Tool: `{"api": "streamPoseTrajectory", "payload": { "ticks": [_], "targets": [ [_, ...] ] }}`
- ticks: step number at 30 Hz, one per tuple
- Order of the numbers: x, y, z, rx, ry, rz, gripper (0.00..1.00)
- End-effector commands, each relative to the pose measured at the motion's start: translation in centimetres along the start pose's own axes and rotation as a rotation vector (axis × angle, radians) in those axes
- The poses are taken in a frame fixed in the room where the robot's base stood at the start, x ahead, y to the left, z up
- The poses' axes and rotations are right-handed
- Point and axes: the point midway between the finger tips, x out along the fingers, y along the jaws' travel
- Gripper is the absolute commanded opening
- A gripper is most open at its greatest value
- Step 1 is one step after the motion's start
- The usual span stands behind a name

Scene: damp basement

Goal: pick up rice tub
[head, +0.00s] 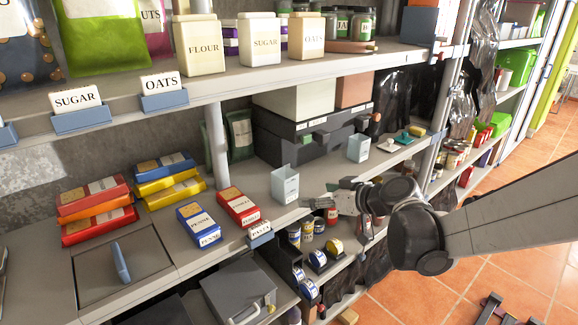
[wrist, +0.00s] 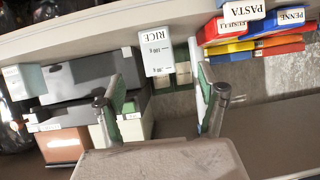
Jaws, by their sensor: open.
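The rice tub (head: 285,190) is a pale, open-topped tub standing upright near the front edge of the middle shelf. In the wrist view the rice tub (wrist: 156,55) shows upside down, with its RICE label facing the camera. My gripper (head: 312,197) is open and just right of the tub in the head view. In the wrist view my gripper (wrist: 164,52) has its two fingers spread, with the tub between their far ends in the picture. I cannot tell whether a finger touches it. The gap looks empty apart from the tub beyond.
A similar pale tub (head: 358,148) stands further right on the shelf. Dark boxes (head: 280,135) stand behind. Red fusilli (head: 238,207) and blue penne packs (head: 199,224) lie left, by a pasta label holder (head: 260,234). The upper shelf (head: 330,62) is overhead; jars (head: 308,230) stand below.

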Motion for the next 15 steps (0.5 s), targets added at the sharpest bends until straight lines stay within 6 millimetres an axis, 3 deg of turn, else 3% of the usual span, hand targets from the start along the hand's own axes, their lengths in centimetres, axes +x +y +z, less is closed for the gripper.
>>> {"api": "streamPoseTrajectory", "payload": {
  "ticks": [8,15],
  "targets": [
    [1.8,0.7,-0.1,-0.033,0.049,-0.011,0.71],
    [5.6,0.7,-0.4,-0.034,0.049,-0.013,0.71]
  ]
}}
